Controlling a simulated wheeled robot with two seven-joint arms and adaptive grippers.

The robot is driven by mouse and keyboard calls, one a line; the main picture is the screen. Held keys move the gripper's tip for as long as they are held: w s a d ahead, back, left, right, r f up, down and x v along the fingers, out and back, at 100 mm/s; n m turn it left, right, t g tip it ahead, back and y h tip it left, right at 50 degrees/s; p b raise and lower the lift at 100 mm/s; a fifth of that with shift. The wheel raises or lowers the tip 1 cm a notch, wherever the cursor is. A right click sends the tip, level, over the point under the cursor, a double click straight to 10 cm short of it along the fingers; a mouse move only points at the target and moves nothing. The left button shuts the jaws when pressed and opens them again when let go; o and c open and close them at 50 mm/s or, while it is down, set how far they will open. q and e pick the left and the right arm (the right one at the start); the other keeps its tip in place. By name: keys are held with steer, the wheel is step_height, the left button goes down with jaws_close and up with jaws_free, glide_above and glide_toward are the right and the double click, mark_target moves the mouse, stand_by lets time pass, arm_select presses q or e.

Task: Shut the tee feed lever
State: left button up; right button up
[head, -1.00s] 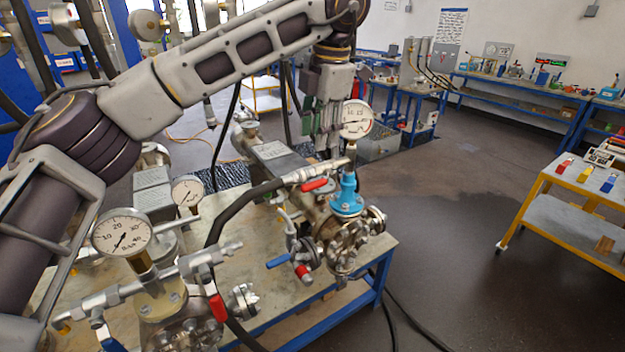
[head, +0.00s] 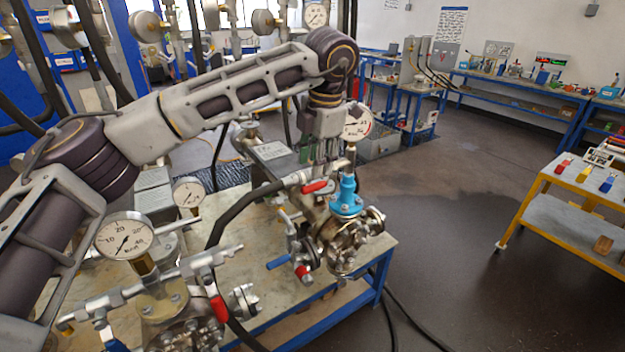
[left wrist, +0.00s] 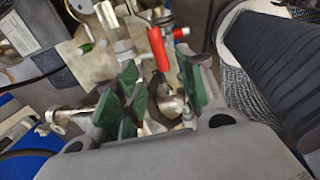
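My left gripper (head: 318,160) hangs from above over the tee pipework of the right-hand vessel (head: 342,240). In the left wrist view its two green-padded fingers (left wrist: 158,85) are apart. A red lever handle (left wrist: 158,48) shows beyond and between the fingertips, with no visible grip on it. In the head view a red lever (head: 315,187) sits on the hose fitting just below the fingers, beside the light-blue valve body (head: 346,195). A blue lever (head: 278,263) sticks out lower left. Which handle is the tee feed lever is not marked. My right gripper is not in view.
A pressure gauge (head: 357,123) stands close right of the gripper. A black hose (head: 226,213) runs to the fitting. A front-left vessel has a gauge (head: 123,236) and another red lever (head: 218,309).

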mark_target(312, 185)
arm_select(q)
steer(key=shift+w+a+f+p, duration=0.15)
steer(key=shift+w+f+p, duration=0.1)
steer(key=shift+f, duration=0.9)
steer(key=shift+w+a+f+p, duration=0.1)
steer(key=shift+f+p, duration=0.1)
steer(key=shift+f, duration=0.9)
steer(key=shift+w+a+f+p, duration=0.15)
steer(key=shift+w+f+p, duration=0.1)
steer(key=shift+f, duration=0.9)
steer(key=shift+s, duration=0.1)
steer(key=shift+c, duration=0.4)
jaws_close()
